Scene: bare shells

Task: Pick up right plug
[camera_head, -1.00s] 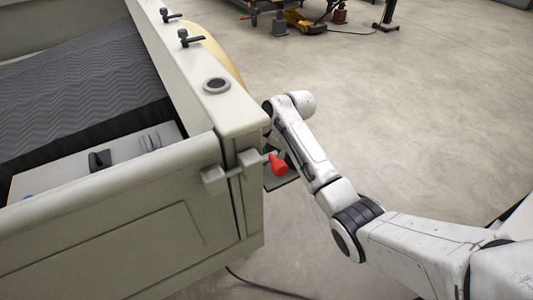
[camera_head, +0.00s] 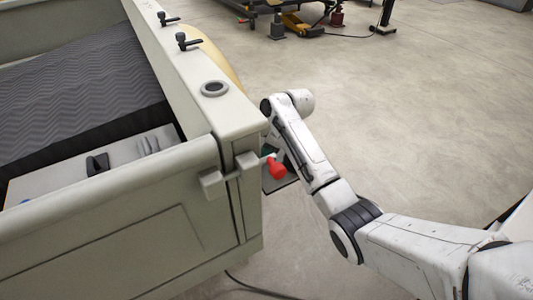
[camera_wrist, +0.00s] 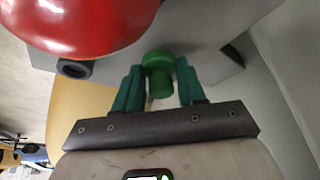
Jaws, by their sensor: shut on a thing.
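The plug is a green round-headed piece (camera_wrist: 158,72) in the wrist view, set against a grey surface. My gripper (camera_wrist: 157,88) has its green fingers on either side of it and is shut on it. The plug's far end is hidden, so I cannot tell whether it is still seated. In the head view my gripper is mostly hidden behind the truck bed's corner and my arm, with only a little teal showing beside a red knob (camera_head: 277,167).
The pale truck bed (camera_head: 130,235) fills the left, with a latch (camera_head: 228,175) at its corner. A large red dome (camera_wrist: 80,20) is close above my fingers in the wrist view. Floor (camera_head: 420,130) to the right is open. A cable (camera_head: 262,290) lies below.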

